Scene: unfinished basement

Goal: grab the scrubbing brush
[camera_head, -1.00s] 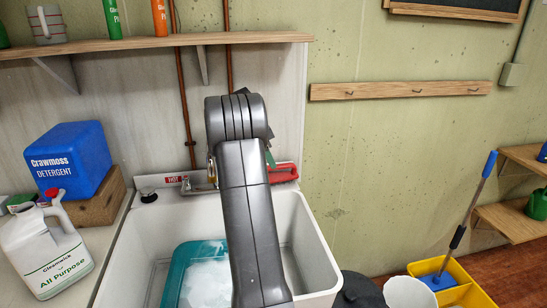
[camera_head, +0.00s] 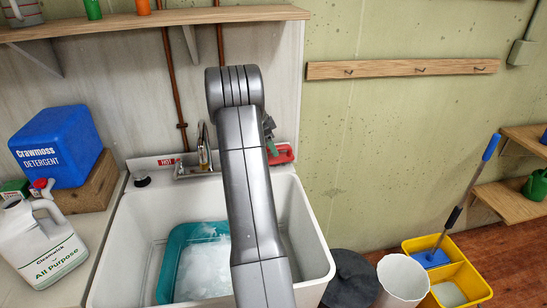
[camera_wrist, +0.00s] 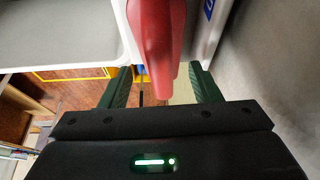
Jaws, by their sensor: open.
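The scrubbing brush (camera_head: 284,154), a red object, rests at the back right corner of the white sink, partly hidden behind my arm. In the wrist view its red body (camera_wrist: 157,35) comes down from the top edge, with its end between my fingers. I cannot see its bristles. My gripper (camera_wrist: 162,82) is open, with a dark green finger on each side of the red end. I cannot tell whether either finger touches it. In the head view only a bit of my gripper (camera_head: 269,130) shows, just above and left of the brush.
The white sink (camera_head: 318,262) holds a teal basin (camera_head: 174,267) of suds. A faucet (camera_head: 204,150) stands left of my arm. A detergent box (camera_head: 58,146) and a white jug (camera_head: 42,245) are at left. Buckets and a yellow mop bucket (camera_head: 468,280) stand at right.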

